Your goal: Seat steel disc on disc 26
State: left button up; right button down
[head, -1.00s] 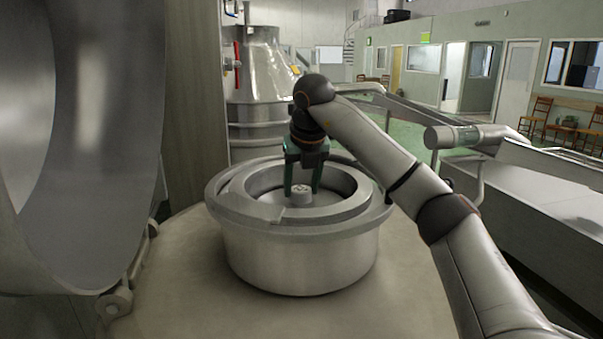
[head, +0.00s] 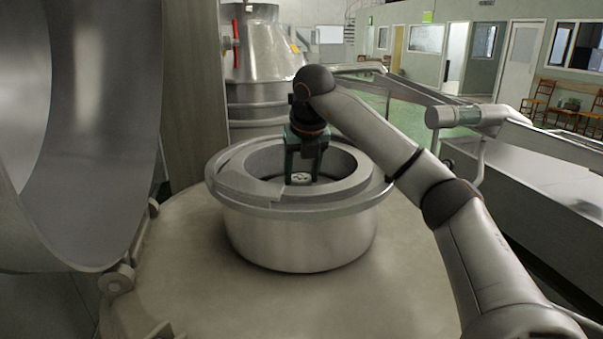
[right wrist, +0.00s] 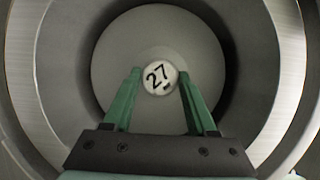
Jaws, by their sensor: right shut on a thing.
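The steel disc (right wrist: 115,65) is a round grey plate with a central knob (right wrist: 158,77) marked 27. My right gripper (right wrist: 158,88) is shut on this knob, one green finger on each side. In the head view the gripper (head: 303,178) points straight down into a round steel drum (head: 300,238), and the knob (head: 301,179) shows between the fingertips. The disc looks level inside the drum wall, with a dark gap around it. Disc 26 is not visible; whatever lies under the held disc is hidden. My left gripper is not in view.
The drum stands on a broad round beige top (head: 200,285). A large open steel shell (head: 100,120) stands close on the left. A railing (head: 400,85) and a long steel trough (head: 530,180) are on the right. A conical steel vessel (head: 262,55) stands behind.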

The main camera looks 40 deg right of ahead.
jog(key=shift+f, duration=0.35)
jog(key=shift+c, duration=0.6)
grip_release()
jog(key=shift+f, duration=0.1)
jog(key=v, duration=1.2)
jog(key=shift+s+r, duration=0.15)
jog(key=shift+r, duration=0.15)
